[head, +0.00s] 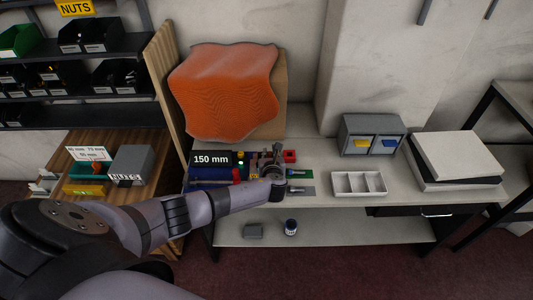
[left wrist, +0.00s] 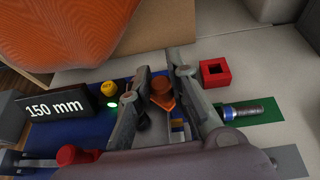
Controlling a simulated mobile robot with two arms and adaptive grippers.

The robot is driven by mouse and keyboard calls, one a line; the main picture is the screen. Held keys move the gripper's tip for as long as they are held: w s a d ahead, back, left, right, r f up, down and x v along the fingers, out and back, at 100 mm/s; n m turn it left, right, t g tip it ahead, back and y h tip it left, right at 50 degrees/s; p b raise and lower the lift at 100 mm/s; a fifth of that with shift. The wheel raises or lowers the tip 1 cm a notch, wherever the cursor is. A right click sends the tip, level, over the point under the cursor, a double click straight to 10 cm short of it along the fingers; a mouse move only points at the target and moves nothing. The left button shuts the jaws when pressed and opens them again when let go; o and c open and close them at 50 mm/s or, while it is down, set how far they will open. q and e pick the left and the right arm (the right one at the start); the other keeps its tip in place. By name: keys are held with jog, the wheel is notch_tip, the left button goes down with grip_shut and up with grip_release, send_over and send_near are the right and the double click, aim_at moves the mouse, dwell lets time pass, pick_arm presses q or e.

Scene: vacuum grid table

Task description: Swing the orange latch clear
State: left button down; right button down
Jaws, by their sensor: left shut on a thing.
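The orange latch (left wrist: 163,102) shows in the left wrist view between the two fingers of my left gripper (left wrist: 160,70), with a brown knob-like top. My left gripper is shut on it; the fingers hide part of its sides. In the head view my left gripper (head: 266,157) is over the middle of the table's work area, and the latch is too small and covered to make out there. My right gripper is in neither view.
A black "150 mm" sign (left wrist: 55,108) stands left of the gripper, with a yellow button (left wrist: 109,88) and a green light nearby. A red square block (left wrist: 215,72) is close on the right. A white divided tray (head: 359,184) stands farther right on the table.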

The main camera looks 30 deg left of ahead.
pick_arm(q)
jog(key=shift+w+d+f+n+g+y+b, duration=0.2)
jog(key=shift+w+n+g+y+b, duration=0.2)
jog(key=shift+n+y, duration=0.15)
jog(key=shift+w+a+r+n+g+y+b, duration=0.15)
jog(key=shift+w+n+g+y+b, duration=0.35)
jog(key=shift+n+g+y+b, duration=1.15)
jog(key=shift+w+a+n+g+h+b, duration=0.2)
jog(key=shift+w+n+g+b, duration=0.5)
jog(key=shift+b, duration=2.1)
jog(key=shift+w+a+r+n+g+y+b, duration=0.1)
jog(key=shift+w+a+n+g+y+b, duration=0.2)
jog(key=shift+n+g+y+b, duration=1.4)
jog(key=shift+m+t+h+b, duration=0.35)
jog(key=shift+h+b, duration=0.1)
jog(key=shift+h, duration=0.35)
jog(key=c, duration=1.6)
grip_release()
jog(key=shift+o, duration=0.6)
jog(key=shift+d, duration=0.1)
